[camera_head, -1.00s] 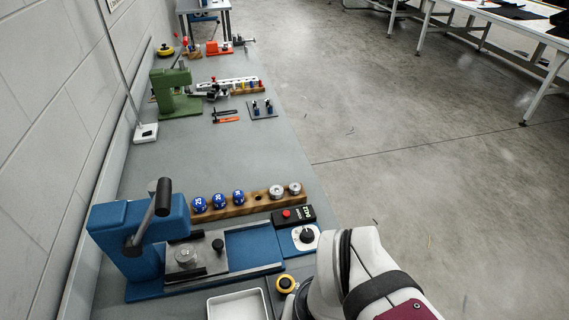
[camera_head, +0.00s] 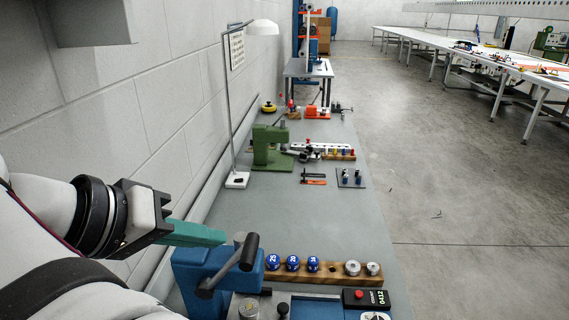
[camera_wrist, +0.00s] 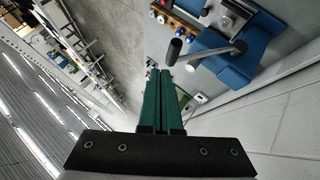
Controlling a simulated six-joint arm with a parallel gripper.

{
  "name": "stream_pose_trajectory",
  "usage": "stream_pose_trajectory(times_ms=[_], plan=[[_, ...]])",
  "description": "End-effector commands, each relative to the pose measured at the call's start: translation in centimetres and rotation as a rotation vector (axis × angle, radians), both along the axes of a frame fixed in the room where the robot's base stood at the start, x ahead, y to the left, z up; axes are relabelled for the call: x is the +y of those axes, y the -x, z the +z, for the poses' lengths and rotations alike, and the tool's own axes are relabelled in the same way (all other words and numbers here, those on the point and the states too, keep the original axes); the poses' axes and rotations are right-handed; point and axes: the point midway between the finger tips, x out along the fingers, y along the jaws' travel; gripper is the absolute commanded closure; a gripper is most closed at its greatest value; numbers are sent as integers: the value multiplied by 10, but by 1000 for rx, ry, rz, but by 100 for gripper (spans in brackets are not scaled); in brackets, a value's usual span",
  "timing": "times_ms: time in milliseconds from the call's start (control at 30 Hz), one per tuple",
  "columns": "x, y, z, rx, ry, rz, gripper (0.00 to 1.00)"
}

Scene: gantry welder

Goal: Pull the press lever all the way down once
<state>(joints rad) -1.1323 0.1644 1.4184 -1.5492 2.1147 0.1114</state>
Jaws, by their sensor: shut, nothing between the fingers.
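The blue press (camera_head: 190,270) stands at the near end of the bench. Its lever (camera_head: 226,268) is a grey bar with a black grip (camera_head: 249,252), slanting up and to the right from its pivot. My gripper (camera_head: 222,237), with long teal fingers, is shut and empty. It comes in from the left above the press, its tips a little left of the grip in the head view. In the wrist view the fingertips (camera_wrist: 159,72) lie close to the black grip (camera_wrist: 174,52), with a visible gap. The lower press bed is cut off in the head view.
A wooden rack (camera_head: 333,273) with blue knobs and silver weights stands right of the press, beside a black counter box (camera_head: 366,299). A green press (camera_head: 268,148) and a lamp (camera_head: 237,180) stand farther back. The wall (camera_head: 150,110) runs close on the left.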

Motion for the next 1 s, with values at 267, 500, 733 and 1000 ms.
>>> stream_pose_trajectory(times_ms=[267, 500, 733, 1000], plan=[[53, 16, 26, -142, -20, 53, 100], [52, 16, 26, -141, -20, 53, 100], [39, -5, 9, -140, -17, 50, 100], [15, -48, -26, -140, -17, 50, 100]])
